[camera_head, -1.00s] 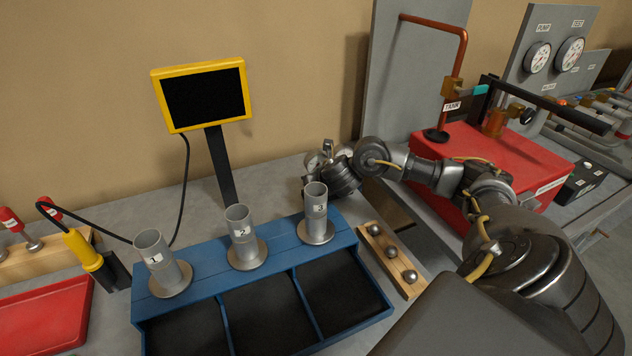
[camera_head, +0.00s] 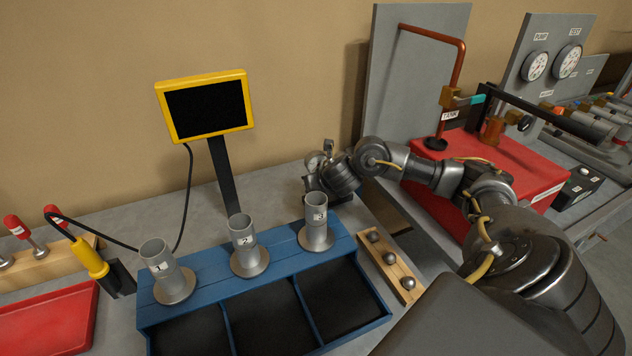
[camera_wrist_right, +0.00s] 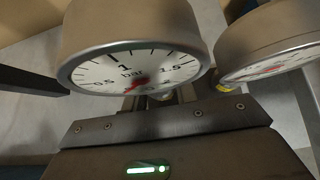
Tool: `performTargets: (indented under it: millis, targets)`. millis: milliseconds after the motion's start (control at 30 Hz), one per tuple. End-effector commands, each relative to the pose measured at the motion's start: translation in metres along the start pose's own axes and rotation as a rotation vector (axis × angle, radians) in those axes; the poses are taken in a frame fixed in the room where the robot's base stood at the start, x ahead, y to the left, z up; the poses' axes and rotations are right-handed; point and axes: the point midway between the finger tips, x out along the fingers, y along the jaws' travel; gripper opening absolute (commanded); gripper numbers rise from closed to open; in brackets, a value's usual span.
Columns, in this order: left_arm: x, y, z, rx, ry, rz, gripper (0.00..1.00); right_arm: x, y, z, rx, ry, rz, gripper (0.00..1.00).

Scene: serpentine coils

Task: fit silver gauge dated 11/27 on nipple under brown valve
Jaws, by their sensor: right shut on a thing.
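My right gripper (camera_head: 322,170) is at the back of the bench, behind the tube marked 3. In the right wrist view a silver gauge (camera_wrist_right: 132,70) with a white bar dial stands at its jaws (camera_wrist_right: 155,105), and the gripper is shut on it. A second silver gauge (camera_wrist_right: 270,50) is at the right of that view. Small gauges (camera_head: 314,161) show beside the gripper in the head view, partly hidden by it. No 11/27 date is readable. I cannot make out a brown valve or its nipple. My left gripper is out of view.
A blue rack (camera_head: 288,262) carries three grey tubes. A wooden strip with steel balls (camera_head: 390,262) lies to its right. A yellow-framed screen (camera_head: 205,106) stands behind. The red tank (camera_head: 510,160), copper pipe (camera_head: 459,60) and teal-handled valve (camera_head: 464,100) are at right.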

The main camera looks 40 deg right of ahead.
Motion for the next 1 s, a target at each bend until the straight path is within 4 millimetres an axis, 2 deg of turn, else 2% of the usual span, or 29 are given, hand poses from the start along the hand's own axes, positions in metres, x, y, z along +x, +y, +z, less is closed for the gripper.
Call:
performTargets:
  millis: [400, 1000]
  targets:
    - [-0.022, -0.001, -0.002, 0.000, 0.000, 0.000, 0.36, -0.016, 0.000, 0.019, 0.001, -0.002, 0.001, 0.00]
    - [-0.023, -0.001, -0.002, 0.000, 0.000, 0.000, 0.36, -0.016, 0.000, 0.019, 0.001, -0.001, 0.000, 0.00]
